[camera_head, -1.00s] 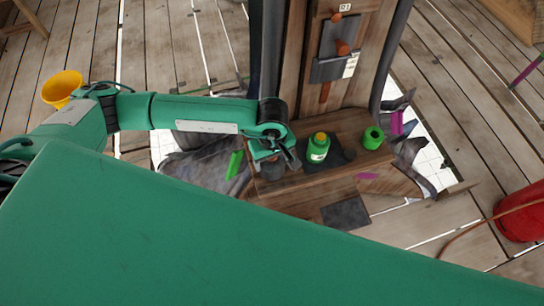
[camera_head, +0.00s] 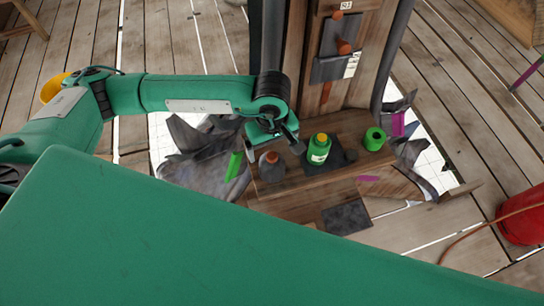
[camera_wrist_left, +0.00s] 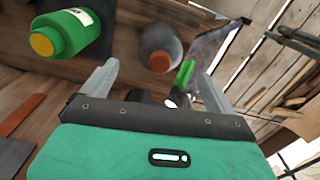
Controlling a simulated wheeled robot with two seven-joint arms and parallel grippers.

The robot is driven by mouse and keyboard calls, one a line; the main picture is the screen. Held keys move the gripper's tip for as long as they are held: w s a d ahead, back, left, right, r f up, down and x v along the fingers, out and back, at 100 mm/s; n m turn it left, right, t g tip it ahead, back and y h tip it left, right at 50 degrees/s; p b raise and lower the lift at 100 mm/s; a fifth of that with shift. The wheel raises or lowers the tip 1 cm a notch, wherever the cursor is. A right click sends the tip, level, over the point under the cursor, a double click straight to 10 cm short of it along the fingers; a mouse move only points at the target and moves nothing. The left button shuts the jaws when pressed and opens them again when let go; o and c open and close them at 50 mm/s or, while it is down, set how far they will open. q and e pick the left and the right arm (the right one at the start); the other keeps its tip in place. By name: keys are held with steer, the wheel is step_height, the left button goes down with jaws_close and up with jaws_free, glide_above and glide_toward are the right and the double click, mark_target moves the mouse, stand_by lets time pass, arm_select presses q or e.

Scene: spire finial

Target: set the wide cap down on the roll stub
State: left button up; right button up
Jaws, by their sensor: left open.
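A grey rounded piece with an orange-brown top (camera_head: 271,170) stands at the left end of the wooden ledge. A green bottle with an orange-yellow cap (camera_head: 319,150) stands in the middle, and a green roll-shaped piece with a dark hole (camera_head: 374,139) stands to the right. I cannot tell for certain which piece is the wide cap or the roll stub. My left gripper (camera_head: 276,144) is open beside the grey piece. In the left wrist view, the grey piece (camera_wrist_left: 160,50) shows beyond and between the spread fingers (camera_wrist_left: 158,90), apart from them. My right gripper is not in view.
A wooden post with a dark plate and orange knobs (camera_head: 343,46) rises behind the ledge. Dark square pads (camera_head: 346,217) lie in front of it and under the bottle. Crumpled grey sheets flank the ledge. A red cylinder (camera_head: 522,213) stands at the far right.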

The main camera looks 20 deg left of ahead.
arm_select(q)
step_height(320, 180, up, 5)
steer(key=shift+f+b, duration=0.1)
steer(key=shift+b, duration=0.2)
stand_by(0.4)
